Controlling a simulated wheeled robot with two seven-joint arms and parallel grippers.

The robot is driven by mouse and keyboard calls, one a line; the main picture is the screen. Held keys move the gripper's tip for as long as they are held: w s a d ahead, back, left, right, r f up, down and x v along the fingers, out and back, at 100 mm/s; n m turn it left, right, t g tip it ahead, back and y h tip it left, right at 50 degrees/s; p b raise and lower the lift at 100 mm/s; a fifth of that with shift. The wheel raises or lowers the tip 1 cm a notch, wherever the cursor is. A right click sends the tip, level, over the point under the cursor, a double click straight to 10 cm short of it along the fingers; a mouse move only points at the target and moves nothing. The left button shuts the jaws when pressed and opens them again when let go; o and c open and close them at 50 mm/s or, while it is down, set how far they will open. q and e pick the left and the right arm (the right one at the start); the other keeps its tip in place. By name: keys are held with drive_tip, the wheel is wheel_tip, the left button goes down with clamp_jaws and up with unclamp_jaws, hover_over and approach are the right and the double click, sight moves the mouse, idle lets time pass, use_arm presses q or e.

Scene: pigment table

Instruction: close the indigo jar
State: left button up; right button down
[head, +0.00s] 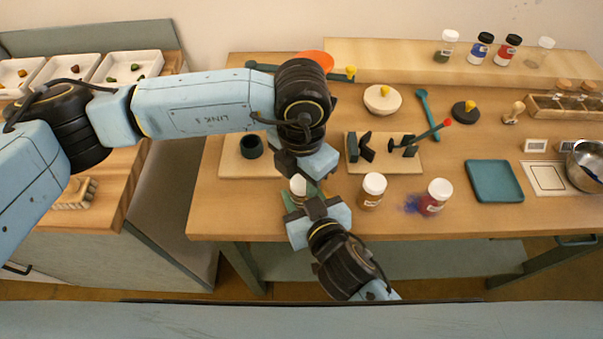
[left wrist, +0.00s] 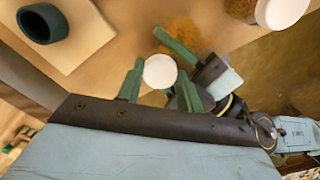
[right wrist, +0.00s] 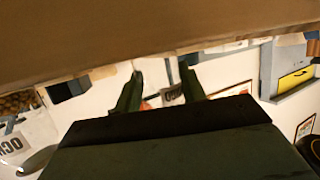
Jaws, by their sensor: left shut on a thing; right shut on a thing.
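A white-lidded jar (head: 298,186) is at the table's front edge, between my two grippers; its contents are mostly hidden. My left gripper (head: 308,178) comes from above and is shut on the white lid (left wrist: 160,71). My right gripper (head: 305,200) comes from the front, low down, and is shut on the jar, whose body is largely hidden. It also shows beside the lid in the left wrist view (left wrist: 183,70). I cannot tell whether the lid is seated. Another white-lidded jar (head: 438,196) with a red label stands right, beside a blue spill (head: 412,204).
A white-lidded jar with brownish contents (head: 373,190) stands just right of my grippers. A board with a dark cup (head: 251,146) is left and a board with dark stands (head: 385,152) is behind. A teal tray (head: 494,181) lies right. Orange-brown powder (left wrist: 183,35) marks the table.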

use_arm(q)
drive_tip(key=o, duration=1.1)
drive_tip(key=shift+o, duration=0.2)
wheel_tip(320, 180, up, 12)
use_arm(e)
drive_tip(key=c, duration=0.7)
unclamp_jaws()
drive_tip(key=shift+c, duration=0.2)
use_arm(q)
drive_tip(key=shift+r, duration=0.3)
use_arm(e)
drive_tip(key=v, duration=1.3)
drive_tip(key=shift+s+d, duration=0.2)
